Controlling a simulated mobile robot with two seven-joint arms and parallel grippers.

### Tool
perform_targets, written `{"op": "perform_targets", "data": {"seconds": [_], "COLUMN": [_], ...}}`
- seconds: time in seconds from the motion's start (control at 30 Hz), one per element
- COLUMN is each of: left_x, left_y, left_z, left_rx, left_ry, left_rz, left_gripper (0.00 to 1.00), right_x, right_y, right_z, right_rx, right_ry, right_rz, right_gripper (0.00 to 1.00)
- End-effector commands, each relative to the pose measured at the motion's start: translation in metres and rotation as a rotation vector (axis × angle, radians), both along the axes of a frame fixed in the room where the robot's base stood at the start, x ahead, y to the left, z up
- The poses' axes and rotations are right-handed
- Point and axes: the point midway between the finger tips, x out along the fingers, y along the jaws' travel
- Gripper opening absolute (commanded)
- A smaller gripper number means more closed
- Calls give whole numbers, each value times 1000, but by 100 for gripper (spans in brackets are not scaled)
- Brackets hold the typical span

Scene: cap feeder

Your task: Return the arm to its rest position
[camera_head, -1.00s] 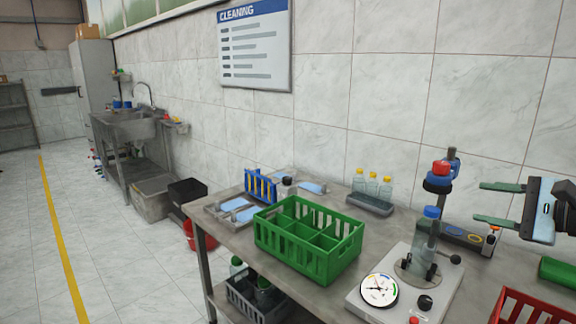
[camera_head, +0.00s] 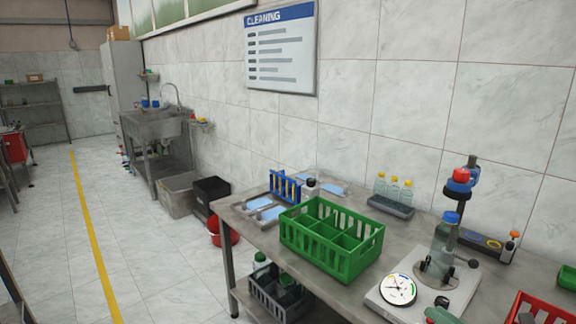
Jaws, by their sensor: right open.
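My right gripper (camera_head: 482,317) shows only as two fingertips at the bottom edge, right of centre. They stand well apart with nothing seen between them, in front of the grey-white capping device (camera_head: 380,305). The rest of that gripper and arm is out of frame. My left gripper is not in view. A clear bottle (camera_head: 445,240) with a blue cap stands upright in the device's holder. The cap feeder post (camera_head: 474,163) with a red part rises behind it.
A green divided crate (camera_head: 300,243) stands mid-table. Bottles with yellow caps sit in a grey tray (camera_head: 388,205) by the wall. A red crate (camera_head: 540,303) is at the lower right. A sink (camera_head: 155,122) stands at the back left.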

Motion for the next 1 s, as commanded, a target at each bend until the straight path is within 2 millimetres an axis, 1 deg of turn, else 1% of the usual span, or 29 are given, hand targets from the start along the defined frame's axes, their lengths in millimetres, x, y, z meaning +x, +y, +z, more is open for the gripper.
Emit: {"op": "perform_targets", "data": {"seconds": [0.03,0.1,0.17,0.2,0.27,0.3,0.37,0.4,0.47,0.5,0.57,0.6,0.7,0.8,0.9,1.0], "left_x": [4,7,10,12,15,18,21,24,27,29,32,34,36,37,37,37], "left_y": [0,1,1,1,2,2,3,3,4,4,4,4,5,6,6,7], "left_z": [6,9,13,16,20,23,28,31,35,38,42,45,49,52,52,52], "left_rx": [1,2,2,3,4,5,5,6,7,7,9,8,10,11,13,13], "left_ry": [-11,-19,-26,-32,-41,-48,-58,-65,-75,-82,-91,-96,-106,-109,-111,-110], "left_rz": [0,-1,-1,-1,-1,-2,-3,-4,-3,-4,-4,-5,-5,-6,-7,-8], "left_gripper": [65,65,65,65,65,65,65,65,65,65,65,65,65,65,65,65], "right_x": [-14,-33,-51,-65,-87,-103,-128,-146,-175,-196,-227,-247,-292,-324,-342,-349], "right_y": [9,17,24,28,34,39,45,50,58,64,74,80,95,107,114,116], "right_z": [-17,-44,-66,-82,-104,-119,-141,-155,-175,-188,-204,-213,-230,-240,-244,-246], "right_rx": [143,346,518,634,803,918,1086,1199,1368,1478,1639,1739,1954,2104,2187,2218], "right_ry": [91,225,339,417,530,604,713,783,883,947,1033,1083,1179,1235,1260,1270], "right_rz": [-30,-84,-137,-177,-240,-288,-365,-420,-510,-575,-674,-740,-894,-1010,-1079,-1108], "right_gripper": [49,49,49,49,49,49,49,49,49,49,49,49,49,49,49,49]}}
